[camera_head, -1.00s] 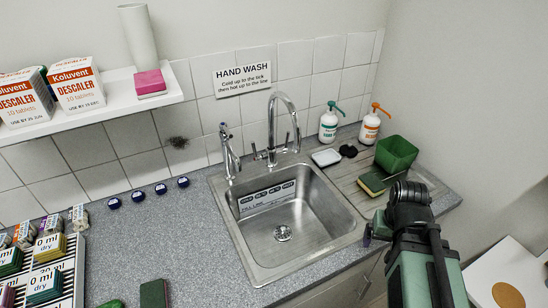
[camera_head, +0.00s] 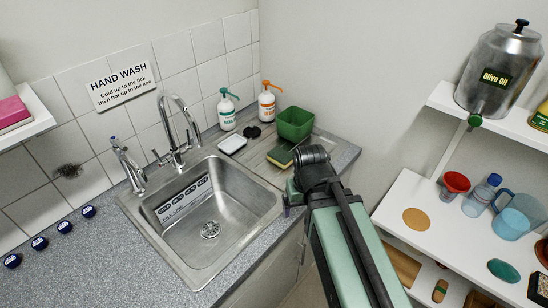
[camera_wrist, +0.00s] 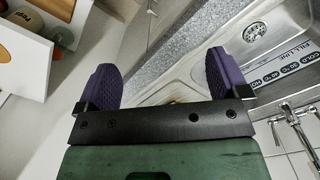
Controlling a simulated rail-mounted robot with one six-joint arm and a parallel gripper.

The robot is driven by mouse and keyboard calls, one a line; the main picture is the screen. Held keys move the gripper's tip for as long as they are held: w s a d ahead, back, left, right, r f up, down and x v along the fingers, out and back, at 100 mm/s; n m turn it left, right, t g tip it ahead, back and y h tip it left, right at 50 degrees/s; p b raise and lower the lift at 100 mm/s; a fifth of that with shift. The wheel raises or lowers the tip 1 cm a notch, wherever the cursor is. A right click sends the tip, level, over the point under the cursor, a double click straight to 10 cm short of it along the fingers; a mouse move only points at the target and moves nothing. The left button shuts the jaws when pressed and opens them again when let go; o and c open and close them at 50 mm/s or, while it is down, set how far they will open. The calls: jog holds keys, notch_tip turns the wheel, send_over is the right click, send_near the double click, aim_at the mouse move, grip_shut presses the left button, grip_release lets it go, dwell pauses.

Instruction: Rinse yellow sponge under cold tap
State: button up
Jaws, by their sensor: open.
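The yellow sponge (camera_head: 279,157), with a green top, lies on the drainboard right of the sink, in front of the green tub. The steel sink (camera_head: 208,215) is empty. A tall swan-neck tap with two levers (camera_head: 178,118) stands at its back, and a smaller tap (camera_head: 130,168) stands to its left; I cannot tell which is cold. My gripper (camera_head: 290,200) is over the sink's right front edge, nearer to me than the sponge. In the wrist view its purple fingers (camera_wrist: 163,85) are apart with nothing held; the swan-neck tap (camera_wrist: 295,130) shows at right.
Green tub (camera_head: 295,123), teal-topped bottle (camera_head: 227,110), orange-topped bottle (camera_head: 267,101), white soap dish (camera_head: 232,145) and black item (camera_head: 253,132) crowd the back right.

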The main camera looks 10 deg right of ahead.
jog(key=c, duration=0.4)
jog(key=w+a+f+n+y+b, duration=0.1)
jog(key=w+a+f+b, duration=0.1)
jog(key=w+a, duration=0.1)
jog(key=w+a+f+n+t+y+b, duration=0.1)
jog(key=w+a+b, duration=0.1)
jog(key=w+b, duration=0.1)
jog(key=w+a+f+n+t+y+b, duration=0.1)
jog(key=w+a+f+n+y+b, duration=0.1)
jog(key=w+a, duration=0.1)
jog(key=shift+w+a+f, duration=0.15)
jog(key=shift+w+f, duration=0.05)
jog(key=shift+w, duration=0.25)
jog(key=shift+w+a+f, duration=0.15)
jog(key=shift+w, duration=0.25)
jog(key=c, duration=0.6)
jog(key=w+a+f+n+t+y+b, duration=0.2)
jog(key=w+a+y+b, duration=0.3)
jog(key=w, duration=0.3)
jog(key=n+t+y+b, duration=0.3)
jog(key=t+y+b, duration=0.2)
jog(key=t+b, duration=0.25)
send_near(188, 132)
jog(key=x, duration=1)
jog(key=shift+w+a+f, duration=0.1)
jog(key=shift+w+f, duration=0.15)
jog(key=shift+w, duration=0.1)
grip_shut()
